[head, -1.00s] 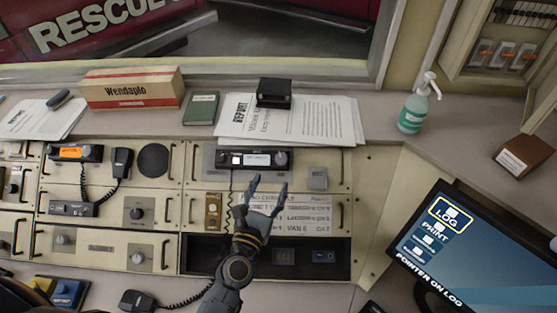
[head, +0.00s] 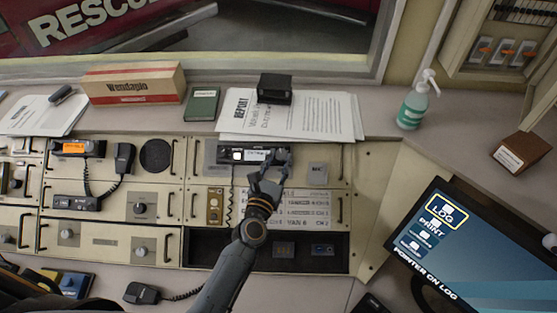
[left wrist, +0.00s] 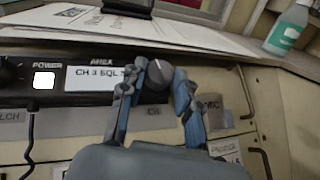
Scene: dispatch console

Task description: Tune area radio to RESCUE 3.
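The area radio (head: 225,155) is a dark unit in the upper right of the console, with a lit white power button and a pale display (left wrist: 95,78). The radio's round dark knob (left wrist: 157,76) is right of the display. My left gripper (head: 272,160) is at the knob, with one finger on either side of it. The fingers are apart, and a small gap shows on the right; contact on the left is unclear. My right gripper is not in view.
A channel card (head: 300,207) lies below the radio, mostly too small to read. A grey mic plate (head: 318,170) is right of the knob. A black box (head: 274,88) and papers (head: 335,118) are behind. A monitor (head: 450,240) stands at right.

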